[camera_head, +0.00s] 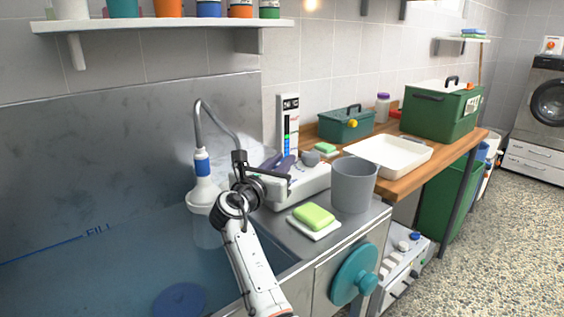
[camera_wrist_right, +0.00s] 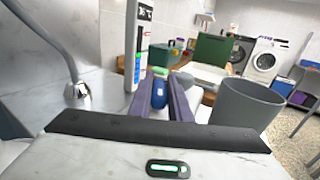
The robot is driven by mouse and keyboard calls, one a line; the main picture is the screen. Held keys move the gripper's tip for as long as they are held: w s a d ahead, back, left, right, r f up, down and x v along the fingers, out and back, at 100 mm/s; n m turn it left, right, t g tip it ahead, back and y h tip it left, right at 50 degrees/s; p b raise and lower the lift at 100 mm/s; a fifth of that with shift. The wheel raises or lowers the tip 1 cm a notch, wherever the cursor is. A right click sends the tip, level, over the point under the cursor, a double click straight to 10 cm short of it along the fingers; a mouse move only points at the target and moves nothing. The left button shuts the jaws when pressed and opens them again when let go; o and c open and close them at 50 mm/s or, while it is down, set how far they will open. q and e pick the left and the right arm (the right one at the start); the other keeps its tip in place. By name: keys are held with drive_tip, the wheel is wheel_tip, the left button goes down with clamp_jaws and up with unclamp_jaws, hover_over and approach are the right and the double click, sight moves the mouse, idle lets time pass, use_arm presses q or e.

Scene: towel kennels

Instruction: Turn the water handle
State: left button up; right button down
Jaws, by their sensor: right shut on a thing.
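My right gripper (camera_head: 282,160) reaches over the back of the metal counter, beside the bent grey water pipe (camera_head: 222,118). In the right wrist view its two purple fingers (camera_wrist_right: 161,90) are shut on a small rounded blue piece, which I take for the water handle (camera_wrist_right: 159,94). The fingers and the gripper body hide most of the handle in the head view. A white shower head with a blue band (camera_head: 203,178) hangs at the pipe's left end, over the tub. My left gripper is out of view.
A grey bucket (camera_head: 353,187) stands close to the right of my gripper. Green soap (camera_head: 314,215) lies on a white dish in front. A white level gauge (camera_head: 288,122) stands behind. A teal wheel (camera_head: 352,274) sits on the counter's front. A white tray (camera_head: 389,153) lies farther right.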

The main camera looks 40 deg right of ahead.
drive_tip(key=shift+m+g+h, duration=0.6)
drive_tip(key=shift+m+g, duration=0.3)
drive_tip(key=shift+g, duration=0.3)
drive_tip(key=shift+m+g+h+b, duration=0.35)
drive_tip(key=shift+m+g, duration=0.15)
drive_tip(key=shift+g, duration=0.3)
drive_tip(key=m+g+b, duration=0.1)
drive_tip(key=g+b, duration=0.1)
drive_tip(key=b, duration=0.1)
drive_tip(key=shift+f+m+g+h, duration=0.15)
drive_tip(key=shift+m+g+h, duration=0.15)
drive_tip(key=shift+m, duration=0.1)
drive_tip(key=shift+m+g+b, duration=0.4)
drive_tip(key=shift+g+b, duration=0.3)
drive_tip(key=shift+b, duration=0.35)
drive_tip(key=c, duration=1.6)
unclamp_jaws()
drive_tip(key=shift+c, duration=0.2)
